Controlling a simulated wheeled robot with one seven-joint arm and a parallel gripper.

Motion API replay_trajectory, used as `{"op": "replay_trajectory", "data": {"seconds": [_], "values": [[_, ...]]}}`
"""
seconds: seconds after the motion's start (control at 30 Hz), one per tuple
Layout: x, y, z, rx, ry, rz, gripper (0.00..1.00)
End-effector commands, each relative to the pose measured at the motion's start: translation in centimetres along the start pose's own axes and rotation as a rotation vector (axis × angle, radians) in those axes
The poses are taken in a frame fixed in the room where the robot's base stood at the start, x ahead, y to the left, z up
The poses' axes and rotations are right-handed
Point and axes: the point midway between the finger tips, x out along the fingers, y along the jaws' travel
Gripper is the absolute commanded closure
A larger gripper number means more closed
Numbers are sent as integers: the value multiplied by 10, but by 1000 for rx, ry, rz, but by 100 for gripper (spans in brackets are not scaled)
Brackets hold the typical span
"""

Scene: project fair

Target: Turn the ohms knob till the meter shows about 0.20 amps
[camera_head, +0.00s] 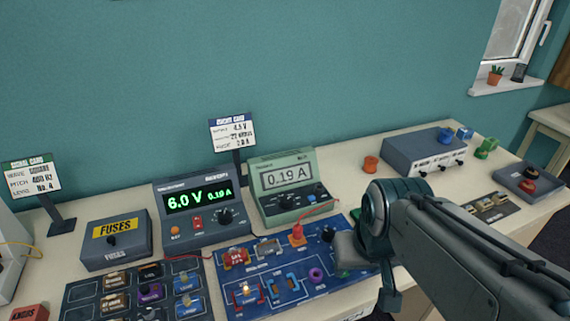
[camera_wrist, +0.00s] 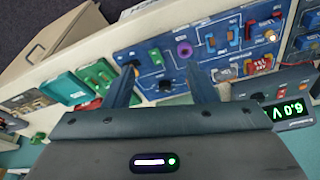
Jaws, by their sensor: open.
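The green meter (camera_head: 284,185) at the back reads 0.19 A. The supply (camera_head: 203,213) left of it shows 6.0 V and 0.19 A. A dark knob (camera_head: 328,234) sits at the top right of the blue circuit board (camera_head: 285,300); its label is too small to read, so I cannot confirm it is the ohms knob. In the wrist view, this knob (camera_wrist: 165,86) lies between the fingers of my gripper (camera_wrist: 161,68), which is open. Contact cannot be told. In the head view, my arm and gripper are at the board's right side, fingertips hidden.
A fuses box (camera_head: 115,240) and a second board of parts (camera_head: 100,297) stand to the left. A grey-blue box (camera_head: 425,152) with small knobs and a tray (camera_head: 530,182) lie to the right. Cards stand at the back. A red wire runs near the meter.

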Motion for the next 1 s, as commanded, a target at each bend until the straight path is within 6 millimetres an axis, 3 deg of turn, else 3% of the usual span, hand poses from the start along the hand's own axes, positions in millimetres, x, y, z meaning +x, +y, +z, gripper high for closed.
{"op": "replay_trajectory", "data": {"seconds": [0.43, 0.57, 0.83, 1.0], "values": [[0, 0, -1, 2, -1, -1, 48], [0, 0, -13, 26, -18, -11, 48], [10, 2, -88, 185, -119, -34, 48], [29, 3, -139, 297, -186, -13, 48]]}}
